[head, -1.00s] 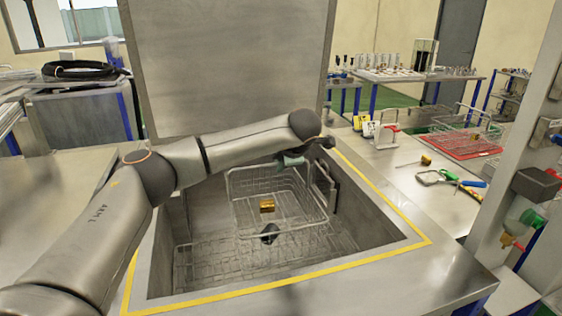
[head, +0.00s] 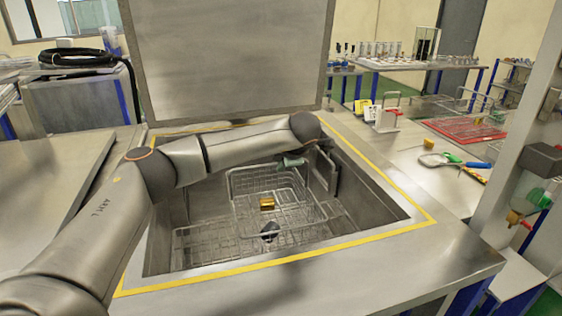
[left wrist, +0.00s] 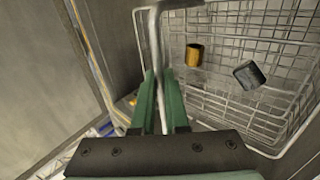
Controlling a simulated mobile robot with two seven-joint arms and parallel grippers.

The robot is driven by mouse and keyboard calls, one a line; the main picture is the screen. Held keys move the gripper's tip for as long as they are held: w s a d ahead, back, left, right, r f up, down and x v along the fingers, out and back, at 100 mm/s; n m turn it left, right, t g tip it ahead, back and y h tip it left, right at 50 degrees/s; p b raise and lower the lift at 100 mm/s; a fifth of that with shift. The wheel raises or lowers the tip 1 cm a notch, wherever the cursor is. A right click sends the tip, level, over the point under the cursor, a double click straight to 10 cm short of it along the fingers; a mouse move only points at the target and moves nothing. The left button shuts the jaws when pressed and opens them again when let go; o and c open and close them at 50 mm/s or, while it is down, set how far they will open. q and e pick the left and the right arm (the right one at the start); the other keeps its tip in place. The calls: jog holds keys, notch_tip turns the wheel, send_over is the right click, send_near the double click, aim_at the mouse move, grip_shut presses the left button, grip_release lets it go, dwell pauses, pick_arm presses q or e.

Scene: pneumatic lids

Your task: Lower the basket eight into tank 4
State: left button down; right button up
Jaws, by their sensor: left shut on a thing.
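The wire basket (head: 318,213) hangs inside the open tank, whose rim has a yellow border (head: 421,225). It holds a brass-coloured part (head: 267,203) and a dark part (head: 270,230); these also show in the left wrist view as the brass part (left wrist: 194,54) and the dark part (left wrist: 249,74). My left gripper (head: 292,162), with green fingers, is at the basket's far upper side. In the left wrist view my left gripper (left wrist: 162,100) is shut on the basket's bent wire handle (left wrist: 154,35). I cannot tell whether the basket touches the tank's bottom rack (head: 200,245). No tank number is readable.
A raised lid (head: 235,60) stands behind the tank. A dark bracket (head: 326,168) is on the tank's right wall, close to the basket. A red tray (head: 465,128) and hand tools (head: 440,160) lie on the right bench. A post (head: 520,130) stands at the right.

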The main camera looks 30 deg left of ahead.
pick_arm(q)
notch_tip(320, 180, down, 9)
jog(key=b, duration=0.6)
jog(key=shift+r, duration=0.15)
pick_arm(e)
jog(key=shift+y, duration=0.4)
jog(key=f, duration=0.1)
jog(key=a+f, duration=0.1)
jog(key=w+a+f, duration=0.1)
jog(key=f, duration=0.1)
jog(key=shift+w+a+f, duration=0.1)
jog(key=shift+a, duration=0.1)
jog(key=shift+a+n, duration=0.1)
jog(key=shift+n, duration=0.2)
pick_arm(q)
jog(key=shift+f+b, duration=0.5)
jog(key=shift+f, duration=0.2)
pick_arm(e)
jog(key=shift+f, duration=0.45)
pick_arm(q)
jog(key=c, duration=0.8)
grip_release()
jog(key=shift+f, duration=0.1)
jog(key=shift+c, duration=0.2)
jog(key=shift+s+f, duration=0.1)
jog(key=shift+f, duration=0.15)
